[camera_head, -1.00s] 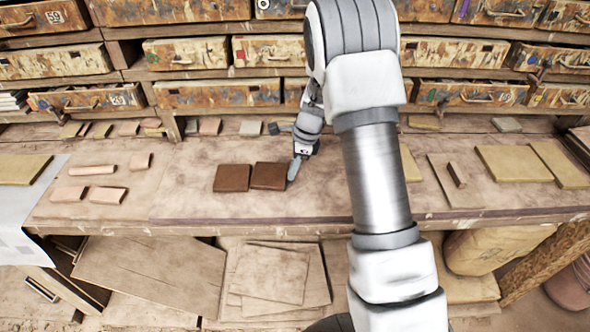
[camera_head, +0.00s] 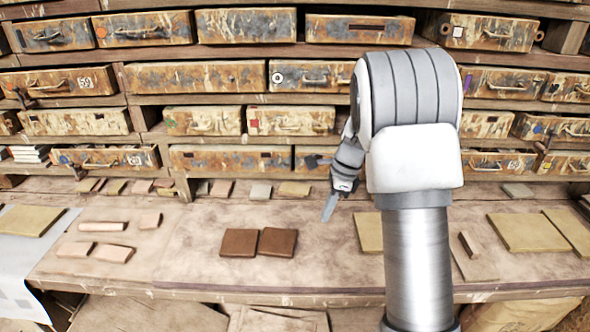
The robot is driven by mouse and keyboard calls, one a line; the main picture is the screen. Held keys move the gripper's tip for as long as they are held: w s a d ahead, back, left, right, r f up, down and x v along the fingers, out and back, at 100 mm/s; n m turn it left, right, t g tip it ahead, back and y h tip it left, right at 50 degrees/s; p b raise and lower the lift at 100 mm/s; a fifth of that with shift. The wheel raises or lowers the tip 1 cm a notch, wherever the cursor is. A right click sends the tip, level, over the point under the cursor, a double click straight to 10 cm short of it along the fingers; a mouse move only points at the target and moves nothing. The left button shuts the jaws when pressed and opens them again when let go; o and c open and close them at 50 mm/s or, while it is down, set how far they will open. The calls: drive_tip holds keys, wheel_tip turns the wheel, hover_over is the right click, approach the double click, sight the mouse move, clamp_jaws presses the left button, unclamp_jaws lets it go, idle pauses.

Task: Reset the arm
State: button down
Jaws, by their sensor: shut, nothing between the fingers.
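My gripper (camera_head: 329,208) is shut and empty. It hangs above the workbench (camera_head: 330,262), to the right of two dark brown tiles and apart from them. The left brown tile (camera_head: 239,243) and the right brown tile (camera_head: 277,242) lie flat side by side near the middle of the bench. My arm rises at the right of the picture and hides part of the bench and the drawers behind it.
Tan slabs lie at the right (camera_head: 528,233) and far left (camera_head: 31,220). Pale clay pieces (camera_head: 104,227) lie at the left. A tan tile (camera_head: 368,232) is partly behind my arm. Small tiles line the back under the drawers (camera_head: 110,160). Bench around the brown tiles is clear.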

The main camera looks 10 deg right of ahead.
drive_tip(key=s+a+r+n+t, duration=0.2)
drive_tip(key=s+a+r+n, duration=0.2)
drive_tip(key=s+r+n, duration=0.8)
drive_tip(key=s+r+n+t+h, duration=0.1)
drive_tip(key=s+n, duration=0.3)
drive_tip(key=s, duration=0.4)
drive_tip(key=s+r+n+t+h, duration=0.1)
drive_tip(key=s+r+n, duration=0.3)
drive_tip(key=s, duration=0.4)
drive_tip(key=shift+a+t+h, duration=0.2)
drive_tip(key=shift+t+h, duration=0.2)
drive_tip(key=shift+t, duration=0.1)
